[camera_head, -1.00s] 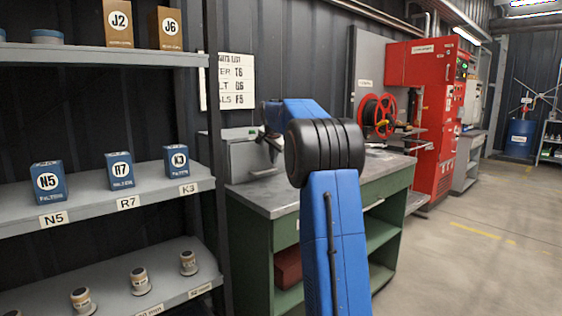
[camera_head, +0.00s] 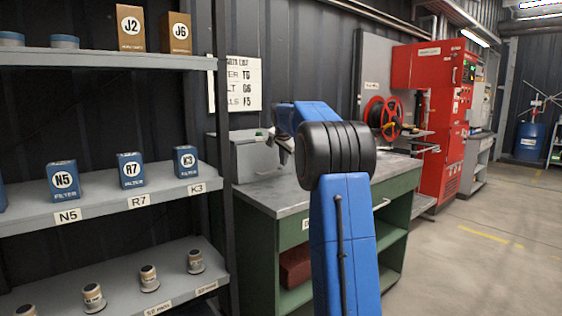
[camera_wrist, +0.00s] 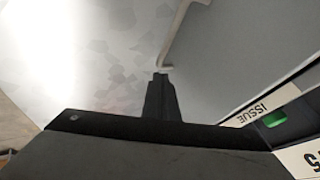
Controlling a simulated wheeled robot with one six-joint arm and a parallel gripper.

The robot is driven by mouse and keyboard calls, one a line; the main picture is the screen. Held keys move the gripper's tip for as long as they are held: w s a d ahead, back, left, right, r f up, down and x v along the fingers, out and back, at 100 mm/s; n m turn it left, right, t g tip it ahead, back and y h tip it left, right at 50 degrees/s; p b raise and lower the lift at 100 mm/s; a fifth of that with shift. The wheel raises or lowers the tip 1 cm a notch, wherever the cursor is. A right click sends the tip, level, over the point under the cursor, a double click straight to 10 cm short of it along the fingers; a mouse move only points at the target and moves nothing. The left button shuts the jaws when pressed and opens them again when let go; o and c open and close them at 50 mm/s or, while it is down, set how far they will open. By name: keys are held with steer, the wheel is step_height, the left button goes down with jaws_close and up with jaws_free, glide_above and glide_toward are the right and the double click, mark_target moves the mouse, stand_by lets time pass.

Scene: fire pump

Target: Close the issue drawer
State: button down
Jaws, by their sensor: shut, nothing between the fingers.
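The issue drawer unit is a grey metal box (camera_head: 252,158) on the bench top, partly hidden behind my arm. In the wrist view, a smooth grey panel (camera_wrist: 245,50) with a thin, pale bent handle (camera_wrist: 178,38) fills the upper right. A white "ISSUE" label (camera_wrist: 262,105) and a green light (camera_wrist: 273,119) sit by the panel's lower edge. How far the drawer stands out I cannot tell. My gripper (camera_wrist: 161,78) is shut and empty, its dark tips close to the handle's end; contact is unclear. In the head view it is mostly hidden at the box's right side.
The box stands on a green workbench (camera_head: 278,196) with a grey top. A shelf rack (camera_head: 100,205) with blue filter boxes and small canisters stands close on the left. A red hose reel (camera_head: 382,118) and red cabinet (camera_head: 432,75) are behind. Open floor (camera_head: 480,270) lies right.

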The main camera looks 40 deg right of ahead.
steer(key=v, duration=1)
steer(key=shift+s, duration=0.45)
steer(key=shift+f, duration=0.1)
steer(key=s+a+f+n+y, duration=0.1)
steer(key=s+a+f+n, duration=0.3)
steer(key=s+a, duration=0.7)
steer(key=s+a+f+n+y, duration=0.1)
steer(key=s+a+f+n, duration=0.3)
steer(key=s+a, duration=0.7)
steer(key=s+a+f+n, duration=0.2)
steer(key=s+a+f, duration=0.3)
steer(key=s+f, duration=0.2)
steer(key=s+a+f+n+y, duration=0.1)
steer(key=s+a+f+n, duration=0.2)
steer(key=s+a+f, duration=0.2)
steer(key=s+a+f+n+g+y, duration=0.1)
steer(key=s+a+f+n, duration=0.2)
steer(key=s+f, duration=0.6)
steer(key=s+a, duration=0.2)
steer(key=s, duration=0.2)
